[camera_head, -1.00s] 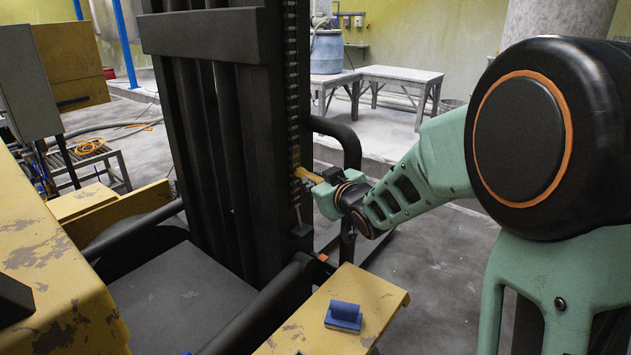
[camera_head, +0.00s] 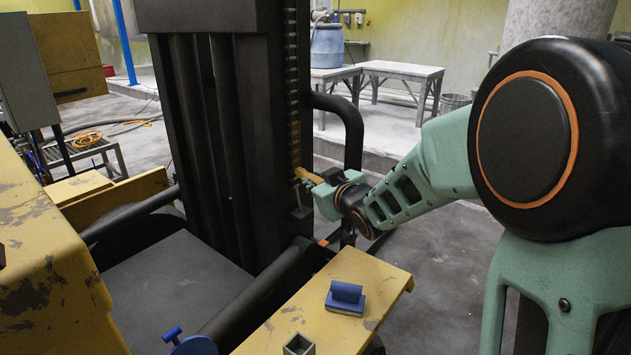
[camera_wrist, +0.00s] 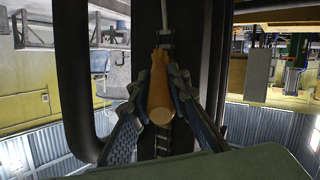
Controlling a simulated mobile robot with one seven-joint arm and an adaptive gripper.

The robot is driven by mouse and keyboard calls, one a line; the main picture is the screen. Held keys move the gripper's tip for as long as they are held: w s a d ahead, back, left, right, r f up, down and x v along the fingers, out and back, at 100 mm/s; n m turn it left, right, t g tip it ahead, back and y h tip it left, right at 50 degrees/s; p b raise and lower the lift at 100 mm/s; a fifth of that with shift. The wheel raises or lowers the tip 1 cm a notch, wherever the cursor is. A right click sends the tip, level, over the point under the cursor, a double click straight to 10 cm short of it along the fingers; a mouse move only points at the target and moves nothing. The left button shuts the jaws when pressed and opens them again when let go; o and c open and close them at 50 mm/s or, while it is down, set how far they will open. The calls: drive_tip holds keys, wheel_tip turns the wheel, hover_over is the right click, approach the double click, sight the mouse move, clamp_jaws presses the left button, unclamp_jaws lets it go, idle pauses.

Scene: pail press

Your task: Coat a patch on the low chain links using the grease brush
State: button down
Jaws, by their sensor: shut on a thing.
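The grease brush has an orange-brown handle (camera_wrist: 159,95) seen almost end-on in the wrist view. In the head view it shows as a small yellow-orange piece (camera_head: 305,174) at the chain. My gripper (camera_wrist: 161,84) is shut on the handle, one finger on each side; it also shows in the head view (camera_head: 317,181). The chain (camera_head: 293,110) runs vertically down the right side of the dark mast. The brush end is at the lower chain; whether bristles touch the links cannot be told. Any grease patch is too small to make out.
The black mast (camera_head: 215,120) stands left of my gripper, with a bent black tube (camera_head: 352,125) just behind. A worn yellow ledge (camera_head: 385,275) in front carries a blue block (camera_head: 346,297) and a small square socket (camera_head: 299,345). A blue-handled object (camera_head: 190,343) sits lower left.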

drive_tip(key=shift+s+a+b, duration=0.3)
drive_tip(key=shift+r, duration=0.2)
wheel_tip(320, 180, up, 14)
drive_tip(key=p, duration=1)
drive_tip(key=shift+f+p, duration=0.15)
drive_tip(key=shift+p, duration=0.25)
drive_tip(key=shift+f, duration=0.1)
wheel_tip(320, 180, down, 14)
drive_tip(key=b, duration=1.3)
drive_tip(key=shift+d, duration=0.1)
idle(0.5)
